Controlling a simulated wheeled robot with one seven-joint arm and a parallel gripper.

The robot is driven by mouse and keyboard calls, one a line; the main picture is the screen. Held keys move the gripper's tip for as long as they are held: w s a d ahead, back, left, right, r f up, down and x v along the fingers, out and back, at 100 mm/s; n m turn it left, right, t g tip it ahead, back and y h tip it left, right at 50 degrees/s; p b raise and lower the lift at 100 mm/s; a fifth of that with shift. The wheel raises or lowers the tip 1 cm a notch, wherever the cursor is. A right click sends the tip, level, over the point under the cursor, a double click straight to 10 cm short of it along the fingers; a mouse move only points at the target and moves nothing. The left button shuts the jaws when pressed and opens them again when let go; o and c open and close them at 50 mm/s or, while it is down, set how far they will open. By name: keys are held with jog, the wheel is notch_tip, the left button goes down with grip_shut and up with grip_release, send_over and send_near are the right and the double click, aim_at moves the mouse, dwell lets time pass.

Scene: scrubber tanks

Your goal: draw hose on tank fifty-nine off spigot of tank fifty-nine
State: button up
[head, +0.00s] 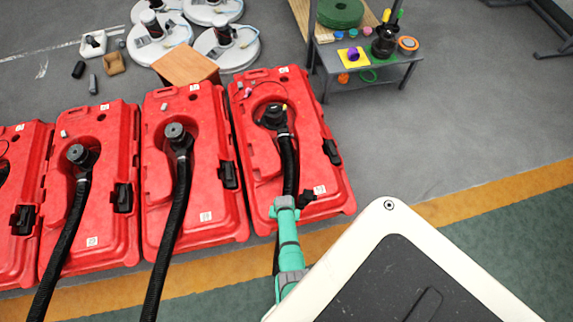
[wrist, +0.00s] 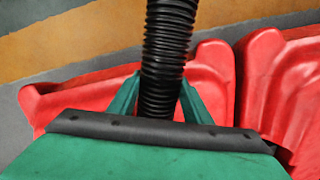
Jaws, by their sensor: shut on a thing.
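The rightmost red tank (head: 262,163), whose number I cannot read, has a black corrugated hose (head: 288,165) running down its face. The hose's upper end meets a dark round fitting, the spigot (head: 272,117), in the tank's recess. I cannot tell from here how firmly it sits. My gripper (head: 286,203), teal, is at the tank's lower end, over the hose. In the wrist view its green fingers (wrist: 160,100) are on either side of the hose (wrist: 166,45), shut on it. The spigot is outside the wrist view.
More red tanks (head: 197,200) with black hoses stand in a row to the left. A wooden box (head: 186,67) and white round machines (head: 226,47) are behind. A low grey table (head: 372,75) with small items stands at back right. Grey floor (head: 450,135) is clear to the right.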

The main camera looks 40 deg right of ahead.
jog(key=shift+s+a, duration=0.3)
jog(key=shift+s, duration=0.25)
jog(key=shift+s+a, duration=0.25)
jog(key=shift+s, duration=0.1)
grip_shut()
jog(key=shift+s, duration=0.1)
jog(key=shift+s+a+r, duration=0.1)
jog(key=shift+s+a, duration=0.5)
jog(key=shift+s, duration=0.25)
jog(key=o, duration=1.9)
grip_release()
jog(key=shift+s, duration=0.1)
jog(key=shift+r, duration=0.1)
jog(key=shift+r, duration=3.35)
